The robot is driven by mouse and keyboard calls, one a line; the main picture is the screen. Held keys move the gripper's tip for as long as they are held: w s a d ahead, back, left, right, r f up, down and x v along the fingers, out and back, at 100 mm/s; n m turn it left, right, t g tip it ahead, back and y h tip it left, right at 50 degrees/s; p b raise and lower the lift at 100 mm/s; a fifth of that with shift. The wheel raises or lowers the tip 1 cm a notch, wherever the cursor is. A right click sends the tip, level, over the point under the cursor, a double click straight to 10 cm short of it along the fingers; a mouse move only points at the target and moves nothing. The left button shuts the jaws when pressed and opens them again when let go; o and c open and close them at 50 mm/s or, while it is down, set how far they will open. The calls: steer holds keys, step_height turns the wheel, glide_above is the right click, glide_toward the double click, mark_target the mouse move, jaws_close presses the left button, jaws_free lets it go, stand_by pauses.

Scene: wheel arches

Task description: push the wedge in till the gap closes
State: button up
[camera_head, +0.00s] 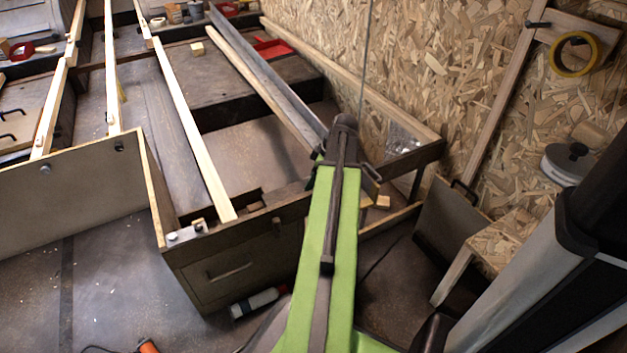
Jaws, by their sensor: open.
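My green arm reaches up from the bottom centre, and its dark end with my gripper (345,165) is over the front right part of the wooden frame (285,209). The jaws are small and partly hidden by the arm, and I see nothing held in them. I cannot tell for sure which piece is the wedge. A small pale block (382,202) shows just right of the arm's end, below the frame's edge. Another pale block (197,48) lies on the dark boards farther back. A small pale piece (199,225) sits at the frame's front left corner. I cannot make out the gap.
Long pale battens (192,130) and a grey metal rail (262,78) run across the frame. A chipboard wall (420,60) bounds the right. A bottle (254,303) lies on the floor before the frame. A chipboard stool (505,240) stands at right. Floor at lower left is mostly clear.

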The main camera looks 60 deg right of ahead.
jaws_close()
steer(key=shift+w+a, duration=0.1)
stand_by(1.2)
